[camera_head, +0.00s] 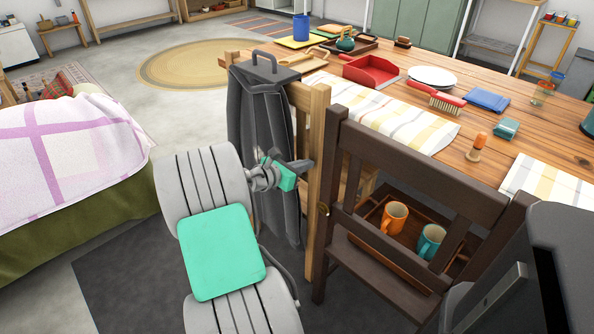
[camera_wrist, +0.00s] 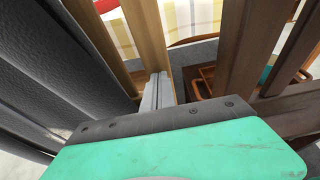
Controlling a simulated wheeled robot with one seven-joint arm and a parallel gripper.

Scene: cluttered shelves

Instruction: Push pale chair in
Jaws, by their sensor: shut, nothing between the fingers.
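The pale chair (camera_head: 318,190) is light wood and stands at the near side of the wooden table, left of a dark chair. A dark grey bag-like item with a handle (camera_head: 262,110) hangs over its back and hides much of it. My gripper (camera_head: 306,164) is shut and empty, at the right part of the pale chair's back. In the wrist view, the shut fingers (camera_wrist: 160,80) point at the pale wooden posts (camera_wrist: 148,40). I cannot tell whether they touch. The pale chair's seat is mostly hidden.
The dark brown chair (camera_head: 338,190) stands close on the right, with a tray holding an orange mug (camera_head: 394,218) and a teal mug (camera_head: 431,241) on it. The table (camera_head: 480,130) carries many items. A bed (camera_head: 70,160) is at left, with open floor between.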

